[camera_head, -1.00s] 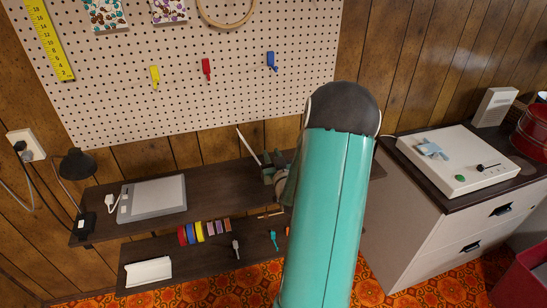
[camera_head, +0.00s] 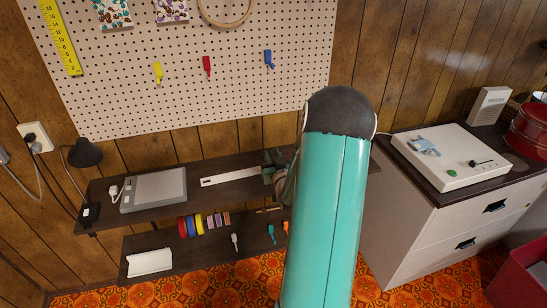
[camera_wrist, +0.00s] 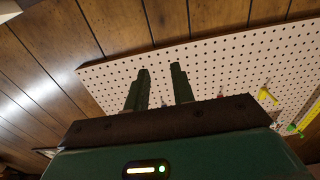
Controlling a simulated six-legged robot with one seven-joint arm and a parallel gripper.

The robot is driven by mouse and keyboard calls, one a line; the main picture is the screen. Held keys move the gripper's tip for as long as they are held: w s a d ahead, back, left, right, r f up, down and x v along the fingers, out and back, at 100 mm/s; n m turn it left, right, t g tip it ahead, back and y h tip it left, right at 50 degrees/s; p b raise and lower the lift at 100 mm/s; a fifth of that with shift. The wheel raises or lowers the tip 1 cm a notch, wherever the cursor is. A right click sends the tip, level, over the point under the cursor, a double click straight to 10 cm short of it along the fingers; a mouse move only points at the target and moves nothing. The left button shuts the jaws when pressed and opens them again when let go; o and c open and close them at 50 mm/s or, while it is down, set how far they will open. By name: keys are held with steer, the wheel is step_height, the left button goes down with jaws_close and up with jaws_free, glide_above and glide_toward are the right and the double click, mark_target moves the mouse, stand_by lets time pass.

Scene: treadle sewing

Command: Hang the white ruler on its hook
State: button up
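The white ruler (camera_head: 230,176) shows in the head view as a pale flat strip with a dark hole near its left end. It appears to lie flat along the dark upper shelf (camera_head: 150,219). My gripper (camera_head: 267,167) is at the ruler's right end, partly hidden by my arm. In the wrist view my gripper (camera_wrist: 160,85) has its two fingers apart, with only pegboard and wall between them and no ruler showing. The ruler's hook is not clear on the perforated pegboard (camera_head: 130,100).
A yellow ruler (camera_head: 60,38) and small yellow, red and blue pieces are on the pegboard. A grey device (camera_head: 153,190) and a black lamp (camera_head: 85,153) are on the upper shelf's left side. The lower shelf holds coloured spools. A cabinet (camera_head: 430,225) stands at right.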

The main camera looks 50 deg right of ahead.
steer(key=w+a+r+n+g+y, duration=0.25)
steer(key=a+r, duration=0.35)
steer(key=a, duration=0.5)
steer(key=w+a+r+n+g+y, duration=0.25)
steer(key=a+r, duration=0.35)
steer(key=a, duration=0.5)
steer(key=s+a+r+n+g+y, duration=0.1)
steer(key=s+a+r+g+y, duration=0.1)
steer(key=s+a, duration=0.8)
steer(key=s+a+r+g+y, duration=0.2)
steer(key=s+a+y, duration=0.1)
steer(key=s+a, duration=0.8)
steer(key=shift+a+r+n, duration=0.2)
steer(key=shift+a+n, duration=0.2)
steer(key=shift+a, duration=0.1)
steer(key=shift+o, duration=0.4)
steer(key=shift+s, duration=0.1)
steer(key=o, duration=0.7)
steer(key=shift+o, duration=0.3)
steer(key=shift+d, duration=0.1)
